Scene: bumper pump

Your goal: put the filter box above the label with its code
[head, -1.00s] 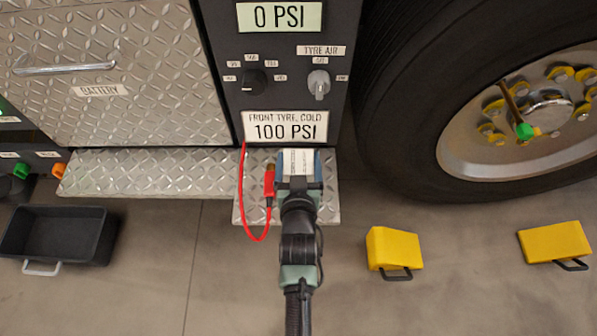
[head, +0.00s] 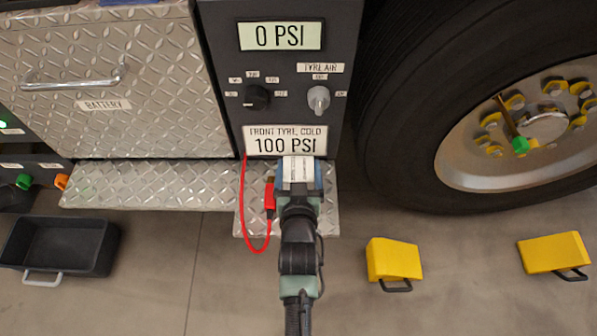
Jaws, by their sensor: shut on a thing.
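A small blue box with a white printed face (head: 299,172) is at the end of my arm; it looks like the filter box. My gripper (head: 299,188) is shut on it, seen from behind and above, in front of the diamond-plate step and just below the FRONT TYRE, COLD 100 PSI plate (head: 285,140). The box's code is too small to read. My gripper hides its fingertips and part of the box. I see no label bearing a filter code in this view.
A red hose (head: 249,222) with a red fitting hangs close left of my gripper. A large tyre (head: 390,120) stands at right. Yellow chocks (head: 394,259) (head: 553,252) and a black bin (head: 60,246) lie on the floor. A BATTERY door (head: 110,75) is at upper left.

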